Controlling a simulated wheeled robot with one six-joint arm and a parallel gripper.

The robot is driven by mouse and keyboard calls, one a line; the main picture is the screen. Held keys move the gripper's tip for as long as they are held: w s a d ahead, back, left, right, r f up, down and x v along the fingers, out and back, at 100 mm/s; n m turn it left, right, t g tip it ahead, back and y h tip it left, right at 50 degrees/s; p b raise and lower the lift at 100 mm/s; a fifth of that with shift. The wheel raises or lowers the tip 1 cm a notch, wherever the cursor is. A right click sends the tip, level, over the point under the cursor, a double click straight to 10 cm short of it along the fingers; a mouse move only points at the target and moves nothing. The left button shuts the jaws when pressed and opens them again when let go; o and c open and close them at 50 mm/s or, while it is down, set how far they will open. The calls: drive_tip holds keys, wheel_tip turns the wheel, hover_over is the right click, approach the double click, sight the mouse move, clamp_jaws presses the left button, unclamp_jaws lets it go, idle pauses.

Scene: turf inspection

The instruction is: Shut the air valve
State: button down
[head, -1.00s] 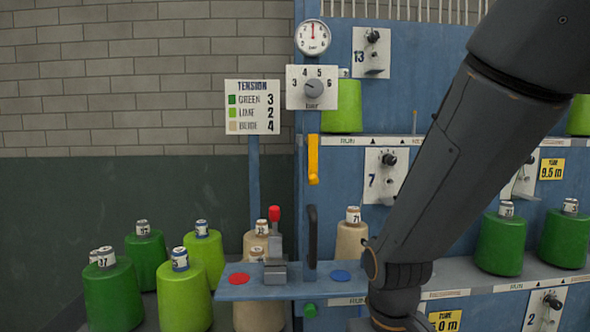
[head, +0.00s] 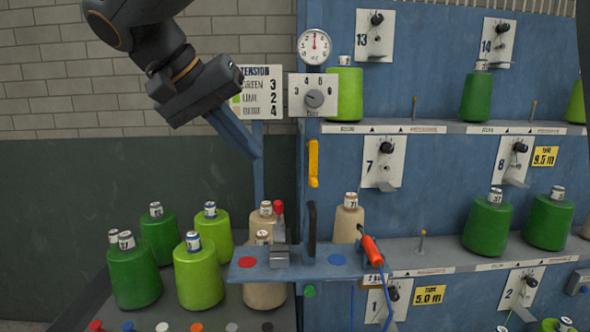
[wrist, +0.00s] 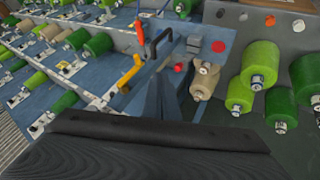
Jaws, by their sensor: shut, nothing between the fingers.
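The air valve appears to be the yellow lever (head: 313,163) on the blue post, under the round gauge (head: 314,46) and the dial plate (head: 313,95). The lever hangs straight down along the post. It also shows in the wrist view (wrist: 128,74), left of my fingers and tilted in that picture. My gripper (head: 258,156) is shut and empty, to the left of the lever in the head view and apart from it. Its fingers (wrist: 165,98) point towards the post area in the wrist view.
Below the lever, a small blue shelf (head: 300,270) carries a black upright handle (head: 311,228), a red-knobbed lever (head: 279,210) and an orange-handled tool (head: 372,250). Green, lime and beige yarn cones (head: 198,272) stand at lower left. The blue rack fills the right side.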

sight(314, 166)
drive_tip(key=w+d+f+p, duration=0.3)
drive_tip(key=d+f+p, duration=0.2)
drive_tip(key=d+f, duration=0.2)
drive_tip(key=shift+w+d, duration=0.4)
drive_tip(key=shift+d, duration=0.65)
drive_tip(key=shift+a+f, duration=0.1)
